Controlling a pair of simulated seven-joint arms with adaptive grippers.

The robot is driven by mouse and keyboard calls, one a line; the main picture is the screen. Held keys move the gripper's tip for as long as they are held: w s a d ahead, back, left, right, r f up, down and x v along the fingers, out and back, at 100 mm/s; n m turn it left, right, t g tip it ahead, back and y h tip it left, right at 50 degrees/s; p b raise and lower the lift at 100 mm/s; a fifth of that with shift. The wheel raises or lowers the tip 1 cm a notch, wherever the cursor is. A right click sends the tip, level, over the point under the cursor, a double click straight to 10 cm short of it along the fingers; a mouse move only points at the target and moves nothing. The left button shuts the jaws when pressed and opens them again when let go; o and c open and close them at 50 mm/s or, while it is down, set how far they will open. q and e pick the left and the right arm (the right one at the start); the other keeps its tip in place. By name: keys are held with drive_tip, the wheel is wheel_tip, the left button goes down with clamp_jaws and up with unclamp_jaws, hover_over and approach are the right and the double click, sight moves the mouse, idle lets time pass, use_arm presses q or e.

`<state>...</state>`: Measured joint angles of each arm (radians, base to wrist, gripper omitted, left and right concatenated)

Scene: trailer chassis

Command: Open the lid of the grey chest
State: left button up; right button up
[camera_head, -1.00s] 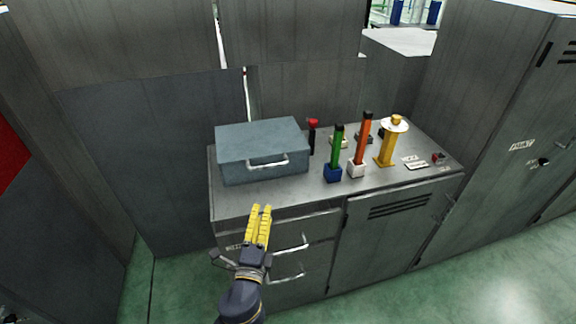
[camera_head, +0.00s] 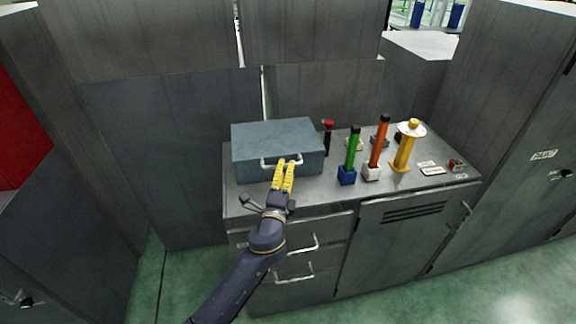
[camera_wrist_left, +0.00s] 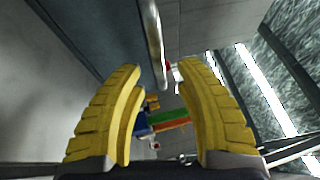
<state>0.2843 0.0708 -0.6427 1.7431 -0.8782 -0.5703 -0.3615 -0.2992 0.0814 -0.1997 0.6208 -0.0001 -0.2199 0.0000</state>
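The grey chest (camera_head: 262,140) is a blue-grey box on the left part of the metal cabinet top, its lid shut. Its pale bar handle (camera_head: 268,163) is on the front face. My left gripper (camera_head: 288,164) has yellow ridged fingers and reaches up from below to the right part of the handle. In the left wrist view the fingers (camera_wrist_left: 158,72) are apart, and the handle (camera_wrist_left: 153,40) runs between and past the fingertips. I cannot tell whether they touch it. My right gripper is not in view.
The metal cabinet top (camera_head: 310,195) also carries a red-topped stick (camera_head: 328,130), a green bar (camera_head: 352,150) in a blue base, an orange bar (camera_head: 379,140) in a white base, and a yellow stand (camera_head: 404,150). Drawers with handles (camera_head: 300,245) are below. Grey panels stand behind.

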use_arm(q)
drive_tip(key=shift+x, duration=1.25)
drive_tip(key=shift+c, duration=0.4)
clamp_jaws()
